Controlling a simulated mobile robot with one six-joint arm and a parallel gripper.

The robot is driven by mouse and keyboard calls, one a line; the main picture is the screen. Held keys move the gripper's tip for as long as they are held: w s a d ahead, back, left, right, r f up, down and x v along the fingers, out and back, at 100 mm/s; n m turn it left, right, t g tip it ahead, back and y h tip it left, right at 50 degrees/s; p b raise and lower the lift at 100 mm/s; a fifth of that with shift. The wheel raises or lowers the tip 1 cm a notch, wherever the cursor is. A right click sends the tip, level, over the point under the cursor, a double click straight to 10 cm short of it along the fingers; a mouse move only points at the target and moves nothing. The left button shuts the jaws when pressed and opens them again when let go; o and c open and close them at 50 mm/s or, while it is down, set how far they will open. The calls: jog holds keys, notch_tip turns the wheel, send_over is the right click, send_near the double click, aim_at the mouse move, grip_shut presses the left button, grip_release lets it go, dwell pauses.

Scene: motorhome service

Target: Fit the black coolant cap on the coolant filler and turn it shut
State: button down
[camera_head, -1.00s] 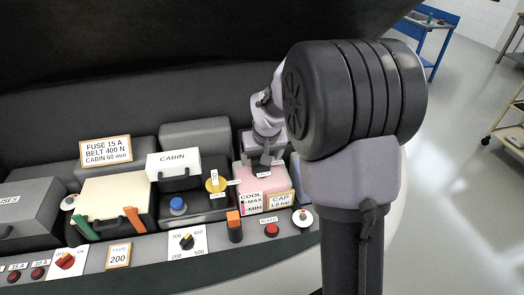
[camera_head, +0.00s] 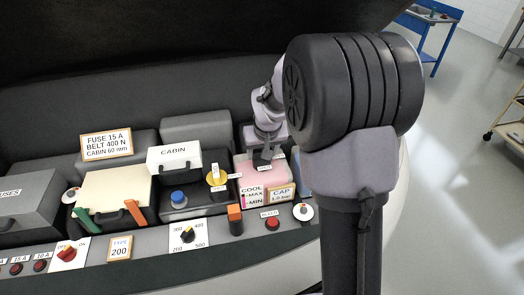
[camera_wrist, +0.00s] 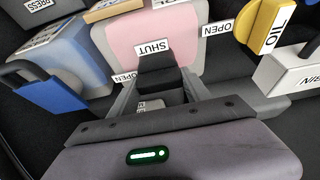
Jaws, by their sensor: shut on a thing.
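The pink coolant tank (camera_head: 246,169) stands at the right end of the engine bay, with its level card and a cap card in front. In the wrist view the pink tank top (camera_wrist: 128,38) carries SHUT and OPEN labels. My gripper (camera_wrist: 158,90) is over this top, shut on the black coolant cap (camera_wrist: 156,74). The cap lies between the SHUT label and the OPEN label at left. In the head view my gripper (camera_head: 263,156) reaches down to the tank top. The filler neck is hidden, and I cannot tell how far the cap is seated.
A yellow oil cap (camera_head: 216,179) and a blue cap (camera_head: 178,197) are left of the tank. In the wrist view a blue-handled container (camera_wrist: 60,75) lies at left and the yellow oil cap (camera_wrist: 262,25) at right. A switch panel runs along the front edge.

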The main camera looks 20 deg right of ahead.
jog(key=shift+f+m+h+b, duration=0.15)
jog(key=shift+m+h+b, duration=0.25)
jog(key=shift+m+b, duration=0.55)
jog(key=m+g+h+b, duration=0.1)
jog(key=m+b, duration=0.2)
jog(key=m, duration=0.1)
jog(key=shift+m+h+b, duration=0.3)
jog(key=shift+m, duration=0.35)
jog(key=shift+m+g+b, duration=0.3)
jog(key=shift+m+b, duration=0.05)
jog(key=shift+m, duration=0.15)
jog(key=shift+m+g+h, duration=0.3)
jog(key=shift+m, duration=0.7)
jog(key=m+g, duration=0.1)
jog(key=m, duration=0.1)
jog(key=shift+r+m, duration=0.2)
jog(key=shift+m, duration=0.2)
jog(key=shift+m+g+h, duration=0.3)
jog(key=shift+m, duration=0.3)
jog(key=shift+p, duration=0.3)
